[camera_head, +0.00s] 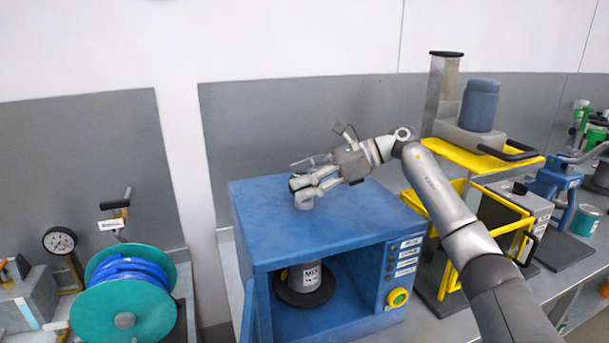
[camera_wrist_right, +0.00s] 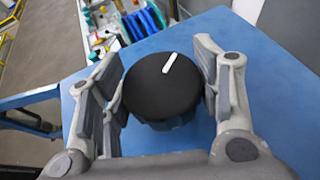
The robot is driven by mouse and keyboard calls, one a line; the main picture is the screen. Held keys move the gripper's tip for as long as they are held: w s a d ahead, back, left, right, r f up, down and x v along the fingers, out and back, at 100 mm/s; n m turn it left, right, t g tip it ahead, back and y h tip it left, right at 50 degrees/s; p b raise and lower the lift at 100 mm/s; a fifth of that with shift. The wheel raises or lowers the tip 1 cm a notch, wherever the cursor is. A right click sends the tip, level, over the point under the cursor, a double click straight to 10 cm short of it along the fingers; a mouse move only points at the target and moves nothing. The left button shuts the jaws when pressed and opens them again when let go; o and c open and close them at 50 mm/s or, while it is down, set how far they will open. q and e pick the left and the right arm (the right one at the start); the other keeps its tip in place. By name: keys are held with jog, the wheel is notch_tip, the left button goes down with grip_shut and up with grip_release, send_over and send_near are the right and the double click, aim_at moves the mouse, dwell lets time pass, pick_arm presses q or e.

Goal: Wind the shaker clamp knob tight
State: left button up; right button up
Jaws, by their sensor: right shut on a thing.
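The blue shaker cabinet (camera_head: 330,215) stands on the bench in the middle of the head view. Its clamp knob (camera_head: 303,203) sits on the top, mostly covered by my right gripper (camera_head: 303,188). In the right wrist view the knob (camera_wrist_right: 160,90) is a round black cap with a white line pointing to the upper right. The right gripper's fingers (camera_wrist_right: 165,92) are on either side of the knob and shut on it. Inside the cabinet's open front, a grey can (camera_head: 311,277) with a label sits on a dark round plate. My left gripper is not in view.
A teal reel with blue hose (camera_head: 125,280) and a dial gauge (camera_head: 60,242) stand at the left. Right of the cabinet is a yellow-framed machine (camera_head: 480,160) carrying a blue drum (camera_head: 480,105). A yellow button (camera_head: 397,297) is on the cabinet's front panel.

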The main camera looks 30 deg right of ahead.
jog(key=shift+n+g, duration=0.3)
jog(key=o, duration=1)
jog(key=shift+o, duration=0.2)
jog(key=shift+d, duration=0.1)
jog(key=v, duration=1.2)
jog(key=shift+f, duration=0.15)
